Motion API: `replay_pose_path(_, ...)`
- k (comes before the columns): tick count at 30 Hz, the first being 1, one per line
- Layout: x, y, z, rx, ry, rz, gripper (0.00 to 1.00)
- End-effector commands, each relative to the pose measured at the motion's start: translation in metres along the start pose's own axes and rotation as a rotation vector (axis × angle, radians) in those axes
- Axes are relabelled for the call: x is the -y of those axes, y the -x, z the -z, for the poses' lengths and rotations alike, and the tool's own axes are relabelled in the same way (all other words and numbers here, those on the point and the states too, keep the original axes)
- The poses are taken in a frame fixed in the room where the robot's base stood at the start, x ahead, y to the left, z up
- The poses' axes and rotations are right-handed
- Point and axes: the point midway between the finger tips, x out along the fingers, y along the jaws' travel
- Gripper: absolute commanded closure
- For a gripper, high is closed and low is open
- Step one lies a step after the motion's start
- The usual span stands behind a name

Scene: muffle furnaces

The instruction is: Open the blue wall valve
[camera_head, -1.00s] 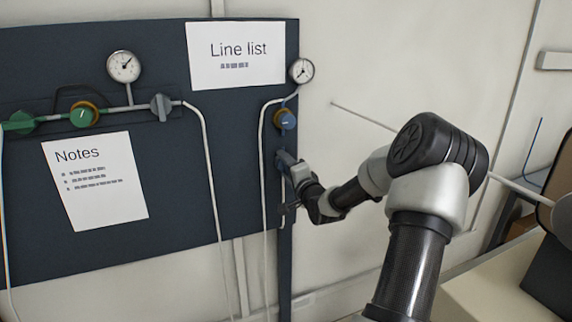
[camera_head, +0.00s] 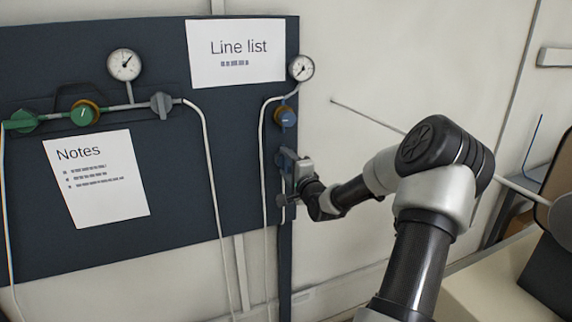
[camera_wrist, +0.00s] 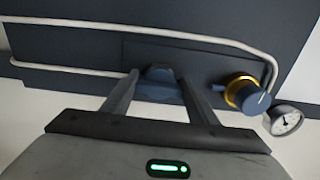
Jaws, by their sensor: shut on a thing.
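The blue wall valve (camera_head: 286,158) is on the right edge of the dark panel, below a blue regulator knob. My gripper (camera_head: 294,180) is at the valve, mostly seen from the side and back. In the wrist view the two fingers of my gripper (camera_wrist: 160,84) reach toward the panel and are shut on the blue valve handle (camera_wrist: 158,74), which shows between their tips. Part of the handle is hidden by the fingers, and its exact angle is hard to tell.
The blue regulator knob (camera_head: 286,117) with a brass ring and a gauge (camera_head: 301,68) sit just above the valve. A white tube (camera_head: 264,150) runs close on the left. A green valve (camera_head: 22,122), a green knob (camera_head: 83,115) and a grey valve (camera_head: 161,105) are farther left.

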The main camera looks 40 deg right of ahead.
Motion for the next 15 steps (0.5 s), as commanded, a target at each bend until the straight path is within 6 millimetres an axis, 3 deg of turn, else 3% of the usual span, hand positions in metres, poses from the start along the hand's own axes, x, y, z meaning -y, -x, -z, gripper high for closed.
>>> replay_pose_path(1, -0.0003, 0.0001, 0.0002, -0.001, -0.004, 0.000, 0.44)
replay_pose_path(4, -0.0003, 0.0001, 0.0002, -0.001, -0.003, 0.000, 0.28)
replay_pose_path(15, -0.0007, 0.0049, 0.0005, -0.001, -0.001, -0.001, 0.28)
